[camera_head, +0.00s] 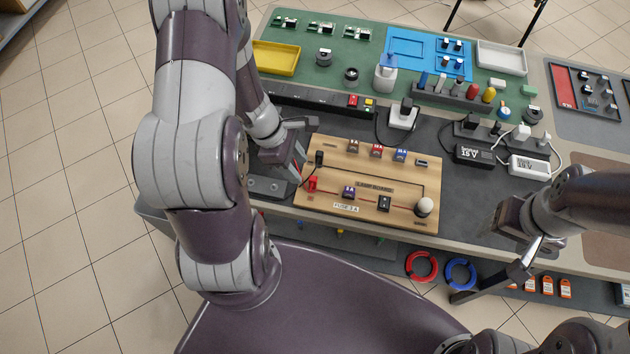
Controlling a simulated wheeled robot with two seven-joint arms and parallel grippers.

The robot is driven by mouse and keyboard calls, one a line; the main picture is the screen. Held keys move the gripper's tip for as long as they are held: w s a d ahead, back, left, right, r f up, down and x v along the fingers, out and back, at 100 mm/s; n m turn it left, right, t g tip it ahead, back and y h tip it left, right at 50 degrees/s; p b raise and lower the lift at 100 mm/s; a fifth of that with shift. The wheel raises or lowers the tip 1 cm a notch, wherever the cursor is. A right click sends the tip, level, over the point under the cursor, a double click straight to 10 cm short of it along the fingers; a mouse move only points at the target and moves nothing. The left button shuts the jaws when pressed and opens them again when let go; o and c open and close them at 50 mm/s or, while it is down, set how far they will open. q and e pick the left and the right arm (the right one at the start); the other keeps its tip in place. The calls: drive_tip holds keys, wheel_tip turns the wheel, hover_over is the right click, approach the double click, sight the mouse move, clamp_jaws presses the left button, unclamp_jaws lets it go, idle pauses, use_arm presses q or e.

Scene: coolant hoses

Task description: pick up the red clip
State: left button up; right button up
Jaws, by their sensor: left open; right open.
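A small red clip (312,184) sits at the left end of the wooden board (428,172), where a red line on the board begins. A black clip (319,158) with a thin dark lead is just above it. My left gripper (303,150) is open at the board's left edge, with its lower finger close to the red clip. I cannot tell whether they touch. My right gripper (503,247) is open and empty at the table's front edge, right of the board and far from the clip.
The board carries several small blocks and a white round knob (424,206). Behind it are a black power strip (318,104) and a white charger (403,115). Black and white adapters stand at right. Red (421,267) and blue (460,274) hose coils lie below the table edge.

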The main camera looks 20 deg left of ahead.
sight(310, 178)
use_arm(q)
drive_tip(key=x, duration=0.8)
drive_tip(key=shift+w+d+b, duration=0.15)
drive_tip(key=shift+w+b, duration=0.15)
drive_tip(key=shift+b, duration=0.1)
drive_tip(key=shift+w+d, duration=0.1)
drive_tip(key=shift+d, duration=0.05)
clamp_jaws()
